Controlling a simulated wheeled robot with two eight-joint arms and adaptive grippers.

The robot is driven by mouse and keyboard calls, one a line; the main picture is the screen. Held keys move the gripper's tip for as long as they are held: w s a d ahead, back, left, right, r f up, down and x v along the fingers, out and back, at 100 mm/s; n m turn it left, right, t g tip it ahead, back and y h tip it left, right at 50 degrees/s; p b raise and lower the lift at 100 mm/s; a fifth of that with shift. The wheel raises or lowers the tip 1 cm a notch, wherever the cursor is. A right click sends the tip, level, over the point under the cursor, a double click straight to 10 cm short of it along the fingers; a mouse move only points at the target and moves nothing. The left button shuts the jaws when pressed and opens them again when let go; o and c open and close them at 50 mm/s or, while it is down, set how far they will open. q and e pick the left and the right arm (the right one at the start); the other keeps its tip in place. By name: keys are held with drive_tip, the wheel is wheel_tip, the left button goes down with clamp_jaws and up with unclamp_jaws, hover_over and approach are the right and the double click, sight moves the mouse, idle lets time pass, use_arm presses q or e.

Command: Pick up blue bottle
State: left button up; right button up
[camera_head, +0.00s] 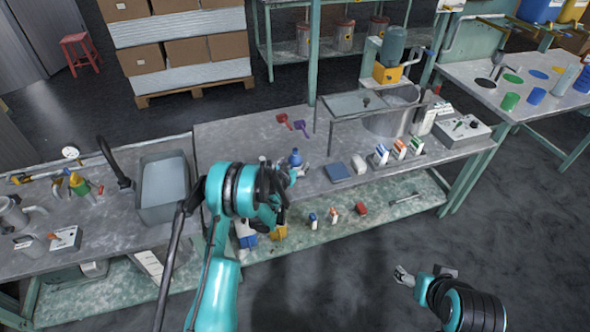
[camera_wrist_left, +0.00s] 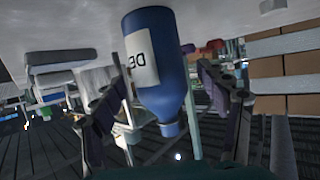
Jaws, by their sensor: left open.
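The blue bottle (camera_head: 295,157) stands on the grey workbench (camera_head: 235,140), partly hidden by my left gripper (camera_head: 291,174). In the left wrist view, which looks upside down, the blue bottle (camera_wrist_left: 158,62) with a white label hangs neck down in the picture. It lies between the two spread fingers of my left gripper (camera_wrist_left: 158,85). The fingers are open, with a visible gap on the right side; contact on the left side is unclear. My right gripper (camera_head: 403,276) is over the floor at the lower right, away from the bench, its jaws too small to judge.
A blue sponge-like block (camera_head: 337,172) and several small white bottles (camera_head: 400,148) stand right of the bottle. Red and purple scoops (camera_head: 283,119) lie behind it. A sink (camera_head: 164,187) is at the left. A lower shelf (camera_head: 340,232) holds small items.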

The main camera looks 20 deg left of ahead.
use_arm(q)
drive_tip(key=shift+x, duration=0.85)
drive_tip(key=c, duration=1.4)
drive_tip(key=shift+r, duration=0.1)
